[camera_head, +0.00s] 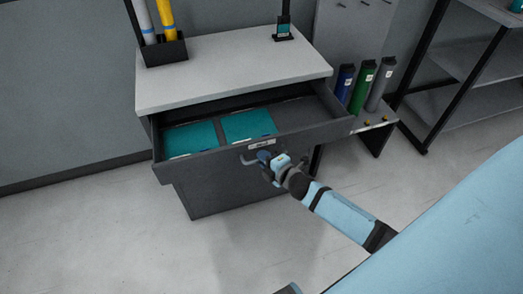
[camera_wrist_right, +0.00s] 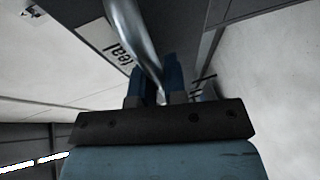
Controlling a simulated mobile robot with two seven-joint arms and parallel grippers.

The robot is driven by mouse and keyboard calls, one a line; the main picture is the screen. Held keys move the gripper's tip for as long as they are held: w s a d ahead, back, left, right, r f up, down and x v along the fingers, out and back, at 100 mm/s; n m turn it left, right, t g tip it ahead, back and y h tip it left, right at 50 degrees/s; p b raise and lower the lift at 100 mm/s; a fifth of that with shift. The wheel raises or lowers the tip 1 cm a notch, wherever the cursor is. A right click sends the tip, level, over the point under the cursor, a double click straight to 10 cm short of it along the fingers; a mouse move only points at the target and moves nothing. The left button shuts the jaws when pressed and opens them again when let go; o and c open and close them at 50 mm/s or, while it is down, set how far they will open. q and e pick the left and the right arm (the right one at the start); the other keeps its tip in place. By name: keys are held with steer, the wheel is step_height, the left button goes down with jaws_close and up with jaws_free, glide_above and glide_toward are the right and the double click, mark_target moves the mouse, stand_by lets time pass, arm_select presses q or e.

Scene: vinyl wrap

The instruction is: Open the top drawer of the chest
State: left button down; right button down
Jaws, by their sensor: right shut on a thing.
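The chest (camera_head: 225,190) is dark grey with a pale top. Its top drawer (camera_head: 315,135) is pulled out and stands open, with two teal flat packs (camera_head: 190,138) inside. A metal bar handle (camera_head: 246,159) sits on the drawer front under a small label. My right gripper (camera_head: 266,160) is at the drawer front, shut on the handle. In the right wrist view the handle (camera_wrist_right: 135,40) runs down between the blue fingers (camera_wrist_right: 158,85), with part of a printed word beside it.
A black holder (camera_head: 165,52) with white and yellow rolls stands on the chest top. Blue, green and grey rolls (camera_head: 362,86) stand on a low shelf to the right. A dark-framed rack (camera_head: 465,70) stands at the far right. The floor (camera_head: 80,225) in front is clear.

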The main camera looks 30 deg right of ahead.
steer(key=shift+s+a, duration=0.25)
steer(key=shift+s, duration=0.95)
steer(key=c, duration=1.5)
jaws_free()
steer(key=shift+o, duration=0.2)
steer(key=shift+s, duration=0.15)
steer(key=v, duration=1.3)
steer(key=shift+s+b, duration=0.3)
steer(key=shift+d, duration=0.15)
